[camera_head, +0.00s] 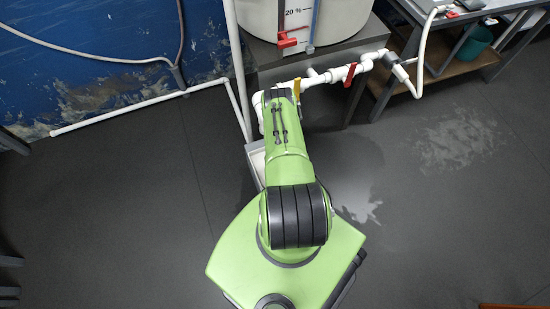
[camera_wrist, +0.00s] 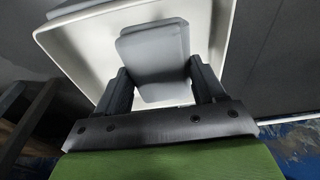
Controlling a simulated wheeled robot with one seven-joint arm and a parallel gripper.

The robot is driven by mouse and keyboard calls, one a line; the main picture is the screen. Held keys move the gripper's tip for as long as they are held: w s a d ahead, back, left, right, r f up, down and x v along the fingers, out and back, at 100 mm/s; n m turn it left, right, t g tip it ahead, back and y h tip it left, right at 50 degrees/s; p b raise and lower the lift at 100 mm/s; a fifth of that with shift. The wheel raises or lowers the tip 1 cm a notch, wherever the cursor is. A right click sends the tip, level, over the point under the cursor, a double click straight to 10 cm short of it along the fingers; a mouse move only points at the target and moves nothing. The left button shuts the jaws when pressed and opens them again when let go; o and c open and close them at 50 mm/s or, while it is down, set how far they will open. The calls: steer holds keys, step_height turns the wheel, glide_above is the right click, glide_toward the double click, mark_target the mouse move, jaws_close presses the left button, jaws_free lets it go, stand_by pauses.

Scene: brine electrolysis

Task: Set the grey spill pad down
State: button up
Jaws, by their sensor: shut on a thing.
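In the wrist view the grey spill pad (camera_wrist: 155,50) is a thick, rounded grey block. My gripper (camera_wrist: 158,72) is shut on it, with one dark finger on each side. The pad is in front of the white tray (camera_wrist: 80,50); I cannot tell whether it touches the tray. In the head view a strip of the white tray (camera_head: 254,160) shows on the floor beside my arm. My arm hides the gripper and the pad there.
The tank (camera_head: 265,15) stands on a grey stand (camera_head: 262,55). White piping with a red valve handle (camera_head: 349,75) runs in front. Wet patches (camera_head: 360,205) lie on the floor at right, which is otherwise clear. A workbench (camera_head: 450,65) stands at upper right.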

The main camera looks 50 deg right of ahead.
step_height(320, 180, down, 5)
steer(key=shift+f+b, duration=0.1)
steer(key=shift+b, duration=0.95)
steer(key=shift+r, duration=0.25)
steer(key=shift+f, duration=0.15)
steer(key=o, duration=1)
steer(key=r+p, duration=0.2)
steer(key=r, duration=0.2)
steer(key=s+r+p, duration=0.1)
steer(key=r+p, duration=0.1)
steer(key=r, duration=0.2)
steer(key=a+r+p, duration=0.1)
steer(key=r+p, duration=0.1)
steer(key=r, duration=0.2)
steer(key=shift+s+r, duration=0.15)
steer(key=shift+s, duration=0.1)
steer(key=shift+d, duration=0.1)
